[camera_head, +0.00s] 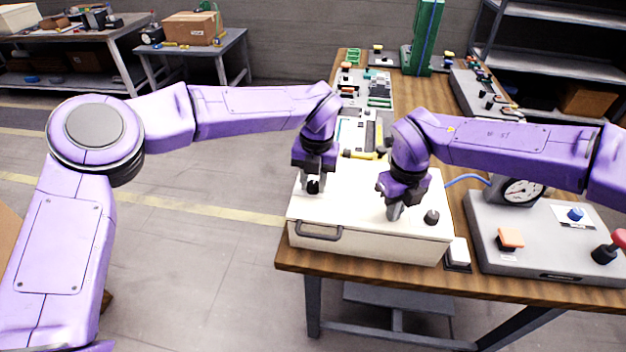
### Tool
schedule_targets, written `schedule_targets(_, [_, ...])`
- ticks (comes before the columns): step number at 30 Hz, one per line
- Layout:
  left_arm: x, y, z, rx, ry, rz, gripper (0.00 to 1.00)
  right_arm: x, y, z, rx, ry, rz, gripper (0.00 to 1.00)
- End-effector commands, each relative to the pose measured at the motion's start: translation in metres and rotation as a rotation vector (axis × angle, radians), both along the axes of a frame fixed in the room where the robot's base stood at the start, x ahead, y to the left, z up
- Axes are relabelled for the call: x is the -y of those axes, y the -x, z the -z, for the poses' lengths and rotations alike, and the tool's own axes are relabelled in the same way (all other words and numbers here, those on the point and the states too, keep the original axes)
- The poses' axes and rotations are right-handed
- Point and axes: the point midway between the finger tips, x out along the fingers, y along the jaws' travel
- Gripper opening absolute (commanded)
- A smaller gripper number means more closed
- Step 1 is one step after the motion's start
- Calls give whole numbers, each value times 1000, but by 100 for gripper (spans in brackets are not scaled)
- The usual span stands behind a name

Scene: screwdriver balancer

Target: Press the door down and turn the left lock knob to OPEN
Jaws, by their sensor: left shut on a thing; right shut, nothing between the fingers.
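The door is the white top panel (350,222) of a box on the wooden table, and it looks closed flat. The left lock knob (313,187) is a small black knob on the panel's left part, mostly hidden by my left gripper (313,181), which is shut on it. The knob's turn position and any OPEN mark cannot be made out. My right gripper (394,212) is shut and empty, pointing down at the panel, left of the right knob (431,217). Its tips seem to touch the panel.
A dark handle (319,232) sticks out of the box front. Behind the box lie tools and panels.

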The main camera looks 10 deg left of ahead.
Motion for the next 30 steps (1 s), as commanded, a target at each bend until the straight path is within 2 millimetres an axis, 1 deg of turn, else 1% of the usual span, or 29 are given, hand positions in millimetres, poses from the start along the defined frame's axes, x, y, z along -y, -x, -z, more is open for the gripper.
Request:
schedule_targets(6, [0,0,1,-2,-2,-126,2,0,1,2,-3,2,-1,0])
schedule_targets(12, [0,0,1,-1,-2,-195,2,0,1,2,-3,2,0,0])
schedule_targets(29, [-1,-1,2,-1,-3,-227,2,0,1,2,-4,3,0,0])
schedule_targets(30, [-1,-1,2,-1,-3,-227,36,0,1,2,-4,3,0,0])
